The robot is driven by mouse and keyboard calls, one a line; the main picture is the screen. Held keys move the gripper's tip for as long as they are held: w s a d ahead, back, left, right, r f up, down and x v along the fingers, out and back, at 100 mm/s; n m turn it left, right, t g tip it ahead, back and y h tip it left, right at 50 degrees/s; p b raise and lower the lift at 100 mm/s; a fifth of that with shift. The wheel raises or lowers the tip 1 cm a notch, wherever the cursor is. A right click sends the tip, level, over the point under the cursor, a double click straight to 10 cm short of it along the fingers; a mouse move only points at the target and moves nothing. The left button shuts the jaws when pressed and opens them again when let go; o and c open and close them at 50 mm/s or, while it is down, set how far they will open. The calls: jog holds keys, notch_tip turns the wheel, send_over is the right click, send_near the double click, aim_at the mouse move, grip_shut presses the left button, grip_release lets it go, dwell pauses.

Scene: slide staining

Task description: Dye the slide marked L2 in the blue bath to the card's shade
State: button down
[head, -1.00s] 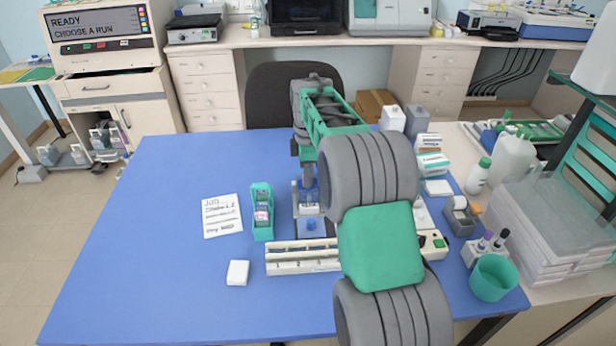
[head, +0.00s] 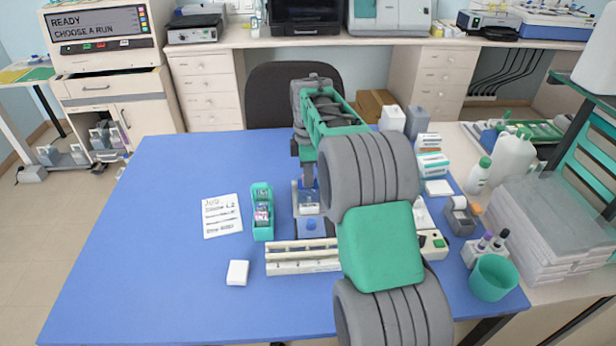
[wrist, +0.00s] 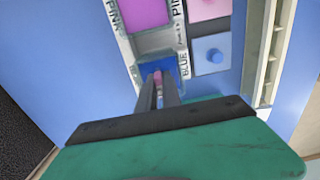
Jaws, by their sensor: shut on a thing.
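In the wrist view, my gripper (wrist: 158,88) is shut on the slide (wrist: 158,77), of which only a small pinkish end shows between the fingertips. The fingertips are at the blue bath (wrist: 146,70), whose rim carries the word BLUE. The slide's lower part is hidden, so I cannot tell how deep it sits, and no L2 mark is readable. In the head view, my gripper (head: 306,182) is over the staining baths (head: 309,207), partly covered by my arm. The card (head: 221,216) lies left of them; its handwriting is too small to read surely.
A teal holder (head: 262,214) stands between card and baths. A blue knobbed lid (wrist: 213,55) lies beside the blue bath, with a pink bath (wrist: 147,12) near it. A cream rack (head: 290,261) and white block (head: 238,272) lie in front. The left tabletop is clear.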

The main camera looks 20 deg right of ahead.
dwell(0.4)
notch_tip(320, 180, up, 10)
jog(key=p, duration=0.7)
jog(key=shift+p, duration=0.4)
jog(key=shift+f, duration=0.15)
